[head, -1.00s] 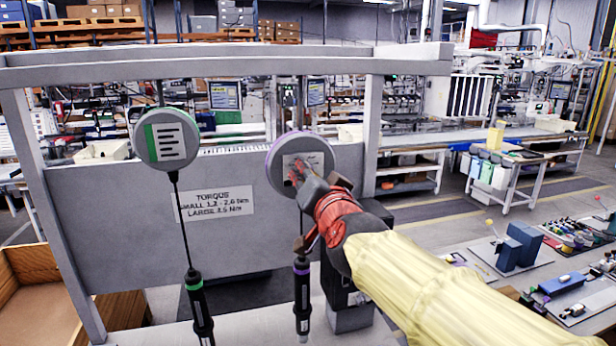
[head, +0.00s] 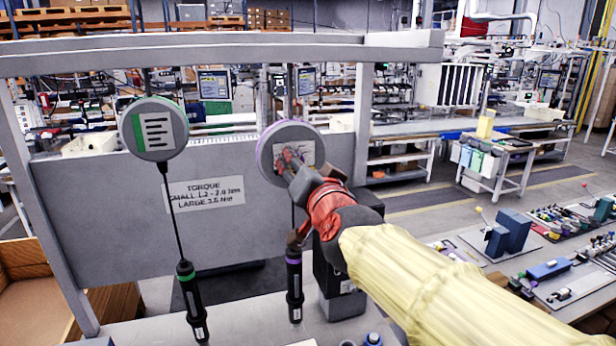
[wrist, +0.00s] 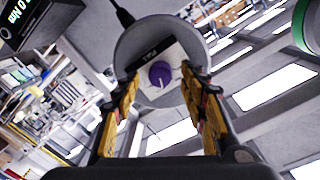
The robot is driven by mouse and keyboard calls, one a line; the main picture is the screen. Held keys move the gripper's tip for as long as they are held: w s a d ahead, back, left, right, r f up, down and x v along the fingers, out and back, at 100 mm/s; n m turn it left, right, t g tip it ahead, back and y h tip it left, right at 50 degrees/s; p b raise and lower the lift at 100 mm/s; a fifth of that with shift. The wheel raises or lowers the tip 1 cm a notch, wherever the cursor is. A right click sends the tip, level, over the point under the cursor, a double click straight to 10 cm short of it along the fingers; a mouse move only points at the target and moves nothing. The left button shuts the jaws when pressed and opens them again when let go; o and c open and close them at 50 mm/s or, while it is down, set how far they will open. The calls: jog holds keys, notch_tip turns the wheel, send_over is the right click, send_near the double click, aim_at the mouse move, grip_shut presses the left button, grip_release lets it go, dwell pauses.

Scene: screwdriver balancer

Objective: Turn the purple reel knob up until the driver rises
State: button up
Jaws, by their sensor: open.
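The purple-rimmed reel (head: 268,165) hangs from the frame's top beam, right of the green reel. Its purple knob (wrist: 161,74) shows in the wrist view at the middle of the reel's face, on a pale label. My gripper (wrist: 160,108) is open, its two yellow-padded fingers on either side of the knob's line, apart from it in that picture. In the head view my gripper (head: 285,160) reaches in front of the reel and hides part of its face. The purple-banded driver (head: 294,282) hangs upright below the reel, its top partly behind my wrist.
A green reel (head: 154,129) hangs to the left with its green-banded driver (head: 190,295) on a cord. A torque sign (head: 205,192) is on the grey back panel. A dark box (head: 340,275) stands just right of the purple driver. Benches lie farther right.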

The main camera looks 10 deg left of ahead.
jog(key=v, duration=1)
jog(key=shift+s+d, duration=0.15)
jog(key=shift+s, duration=0.15)
